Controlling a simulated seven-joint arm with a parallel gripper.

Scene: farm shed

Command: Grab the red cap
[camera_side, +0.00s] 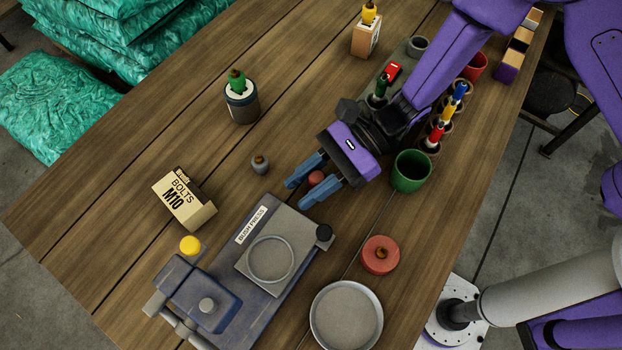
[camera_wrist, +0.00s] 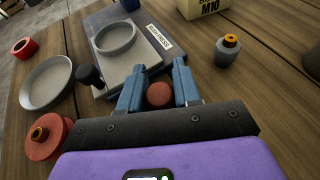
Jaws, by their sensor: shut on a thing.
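The red cap (camera_side: 316,178) is a small, round, dull-red piece between the two blue fingers of my gripper (camera_side: 313,184) in the side view. In the wrist view the red cap (camera_wrist: 159,94) sits between the fingertips of my gripper (camera_wrist: 158,90), low over the wooden table. The fingers are shut on it, one on each side. Whether it still touches the table is hard to tell.
A press (camera_side: 261,285) stands just in front of the fingers, with a round dish (camera_side: 346,316) and a red knobbed disc (camera_side: 381,256) nearby. A small grey weight (camera_side: 260,165), bolts box (camera_side: 184,198), yellow cap (camera_side: 190,245) and green cup (camera_side: 411,171) surround the spot.

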